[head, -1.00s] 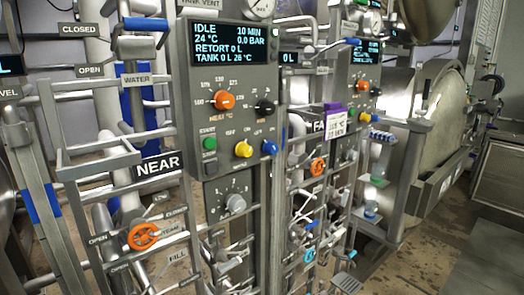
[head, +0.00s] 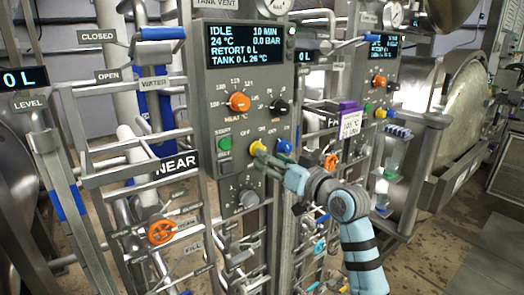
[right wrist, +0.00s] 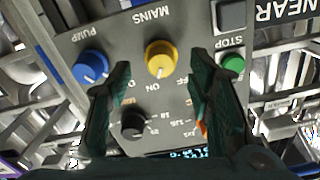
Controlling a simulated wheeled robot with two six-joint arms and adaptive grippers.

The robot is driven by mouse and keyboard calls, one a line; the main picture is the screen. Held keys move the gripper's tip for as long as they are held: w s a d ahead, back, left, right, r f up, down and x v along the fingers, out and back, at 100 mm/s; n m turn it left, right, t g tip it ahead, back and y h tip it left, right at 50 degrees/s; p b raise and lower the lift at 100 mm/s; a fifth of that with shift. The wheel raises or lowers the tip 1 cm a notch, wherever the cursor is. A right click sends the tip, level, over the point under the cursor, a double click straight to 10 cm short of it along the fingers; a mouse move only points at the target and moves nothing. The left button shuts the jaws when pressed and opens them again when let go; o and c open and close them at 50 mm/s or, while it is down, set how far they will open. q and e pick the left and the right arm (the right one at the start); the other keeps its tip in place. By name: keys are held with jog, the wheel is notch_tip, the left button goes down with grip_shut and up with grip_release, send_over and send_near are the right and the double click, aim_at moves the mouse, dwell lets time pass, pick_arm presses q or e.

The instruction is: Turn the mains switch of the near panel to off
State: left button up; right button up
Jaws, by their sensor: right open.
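The near panel (head: 212,95) is a grey box marked NEAR below. Its mains switch is a yellow knob (head: 257,147), under a lit display. In the right wrist view the panel appears upside down, with the yellow knob (right wrist: 160,57) beside the word MAINS; its pale mark appears to face ON. In the right wrist view the gripper (right wrist: 160,68) is open, one finger on each side of the knob, with gaps visible. My left gripper is not in view.
A black dial (right wrist: 131,124) lies close below. The orange heat dial (head: 239,102) is higher on the panel. Pipes and an orange handwheel (head: 161,232) are lower left.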

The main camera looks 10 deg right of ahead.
jog(key=x, duration=0.4)
jog(key=shift+w+a, duration=0.25)
jog(key=shift+w, duration=0.1)
jog(key=shift+c, duration=0.3)
grip_shut()
